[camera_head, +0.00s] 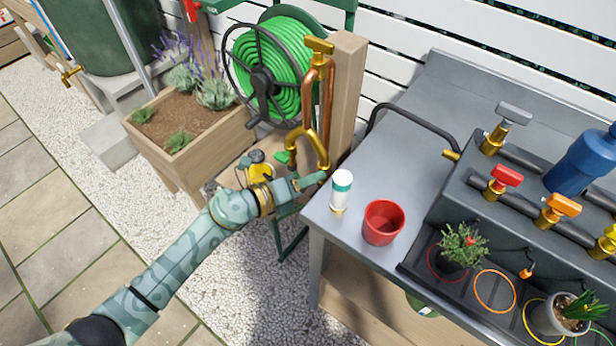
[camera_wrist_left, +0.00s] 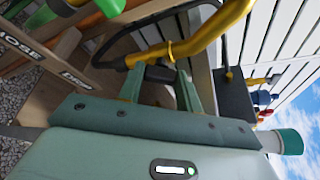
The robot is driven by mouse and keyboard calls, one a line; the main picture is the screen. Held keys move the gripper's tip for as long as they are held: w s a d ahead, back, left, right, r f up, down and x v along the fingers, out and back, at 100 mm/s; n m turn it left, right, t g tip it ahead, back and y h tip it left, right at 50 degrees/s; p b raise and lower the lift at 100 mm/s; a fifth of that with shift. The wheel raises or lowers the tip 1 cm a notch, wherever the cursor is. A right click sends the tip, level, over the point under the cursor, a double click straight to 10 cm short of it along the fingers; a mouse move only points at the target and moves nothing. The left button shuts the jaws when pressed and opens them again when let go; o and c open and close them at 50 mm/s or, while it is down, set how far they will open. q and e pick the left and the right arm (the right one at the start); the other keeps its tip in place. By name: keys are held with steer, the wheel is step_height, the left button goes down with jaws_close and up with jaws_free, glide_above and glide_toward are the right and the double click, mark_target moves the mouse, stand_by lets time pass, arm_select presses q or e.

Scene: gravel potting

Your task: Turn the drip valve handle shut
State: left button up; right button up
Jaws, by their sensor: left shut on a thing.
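The brass tap (camera_head: 322,148) curves down beside the wooden post; its yellow pipe (camera_wrist_left: 205,42) crosses above my fingertips in the left wrist view. My left gripper (camera_head: 318,179) is at the lower end of this pipe, shut on a small dark piece (camera_wrist_left: 160,74) between its fingers, which seems to be the drip valve handle. The fingers and pipe hide most of it, so how far it is turned cannot be told. A green handle (camera_head: 281,157) sits left of the pipe. Labels on wood, one reading HOSE (camera_wrist_left: 18,44), show in the left wrist view. My right gripper is out of view.
A green hose reel (camera_head: 272,70) and a wooden planter (camera_head: 200,150) are behind. Gravel lies below.

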arm_select(q)
steer(key=shift+f, duration=0.15)
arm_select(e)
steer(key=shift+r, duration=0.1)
arm_select(q)
steer(key=o, duration=1)
steer(key=p+v, duration=0.3)
steer(key=v, duration=1.3)
steer(key=shift+s+a, duration=0.15)
steer(key=shift+s, duration=0.05)
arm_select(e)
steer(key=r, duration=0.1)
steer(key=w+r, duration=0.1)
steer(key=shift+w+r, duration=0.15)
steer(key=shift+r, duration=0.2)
